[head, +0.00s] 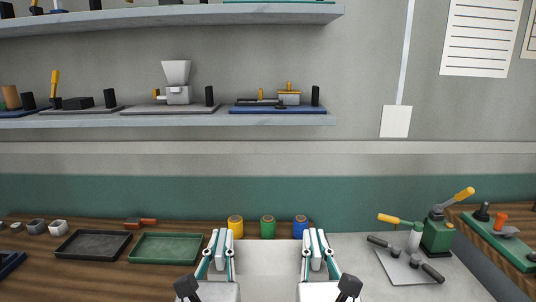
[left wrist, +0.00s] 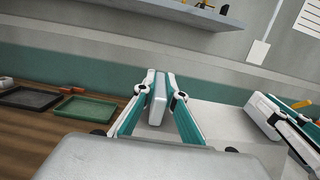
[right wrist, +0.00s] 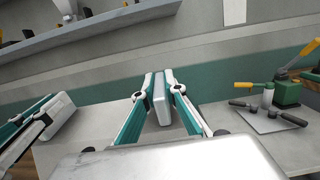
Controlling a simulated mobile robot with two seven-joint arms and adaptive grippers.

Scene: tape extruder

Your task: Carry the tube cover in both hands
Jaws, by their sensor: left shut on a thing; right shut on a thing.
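My left gripper (head: 221,240) and right gripper (head: 315,240) stand side by side at the front middle, level and pointing at the wall. Each is shut on a narrow pale-grey upright piece, taken as the tube cover. In the left wrist view the tube cover (left wrist: 158,99) shows as a slab between the finger pads. A like slab of the tube cover (right wrist: 161,99) sits between the fingers in the right wrist view. How the two held parts join is not clear; pale surface shows between the grippers in the head view.
Yellow, green and blue spools (head: 268,227) stand beyond the grippers. A black tray (head: 93,260) and a green tray (head: 165,262) lie on the wooden bench at left. A green lever press (head: 438,232) and a grey plate with dark-handled tools (head: 401,277) are at right. Shelves (head: 160,121) hang above.

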